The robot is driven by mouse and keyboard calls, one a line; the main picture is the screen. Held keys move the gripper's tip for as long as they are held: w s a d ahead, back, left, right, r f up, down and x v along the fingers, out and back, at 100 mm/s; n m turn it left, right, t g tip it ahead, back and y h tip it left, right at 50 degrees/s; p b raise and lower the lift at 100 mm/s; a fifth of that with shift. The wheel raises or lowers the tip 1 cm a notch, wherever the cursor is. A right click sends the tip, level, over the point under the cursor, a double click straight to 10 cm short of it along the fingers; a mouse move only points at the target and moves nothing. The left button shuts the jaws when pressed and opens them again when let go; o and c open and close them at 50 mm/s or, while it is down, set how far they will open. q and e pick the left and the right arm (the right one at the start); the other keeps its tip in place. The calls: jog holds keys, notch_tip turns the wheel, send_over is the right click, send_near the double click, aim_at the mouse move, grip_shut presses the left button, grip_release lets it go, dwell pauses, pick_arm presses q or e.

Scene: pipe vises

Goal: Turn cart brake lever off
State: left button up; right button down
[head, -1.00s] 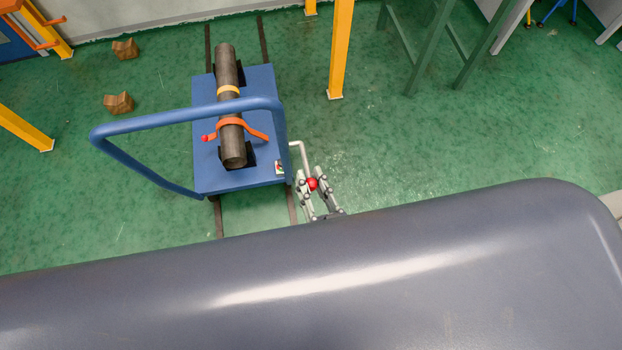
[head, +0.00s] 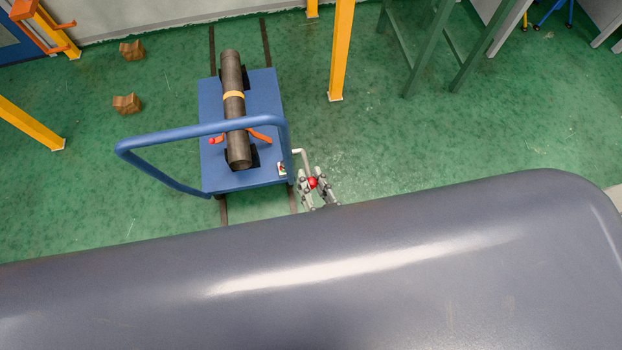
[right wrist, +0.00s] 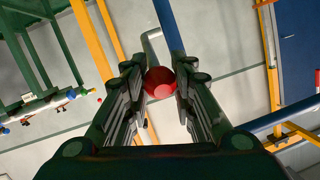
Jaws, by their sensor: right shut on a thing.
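The blue cart (head: 210,110) stands on the green floor at left of centre in the head view. The brake lever, a pale bent rod (head: 304,158) with a red ball knob (head: 313,182), stands at the cart's front right corner. My right gripper (head: 313,183) is shut on the red knob. In the right wrist view the knob (right wrist: 160,82) sits between the fingers of my right gripper (right wrist: 160,85), and the bent grey rod (right wrist: 152,42) rises behind it. My left gripper is not in view.
A dark pipe (head: 232,70) with a yellow band lies on the cart. The cart's blue handle (head: 200,128) arches over it and partly hides an orange strap (head: 258,135). My grey body fills the bottom. Yellow posts (head: 341,50) and a green frame (head: 418,50) stand behind; the floor to the right is clear.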

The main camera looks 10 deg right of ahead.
jog(key=c, duration=1.4)
grip_release()
jog(key=shift+s+f, duration=0.15)
jog(key=shift+o, duration=0.5)
jog(key=v, duration=1.2)
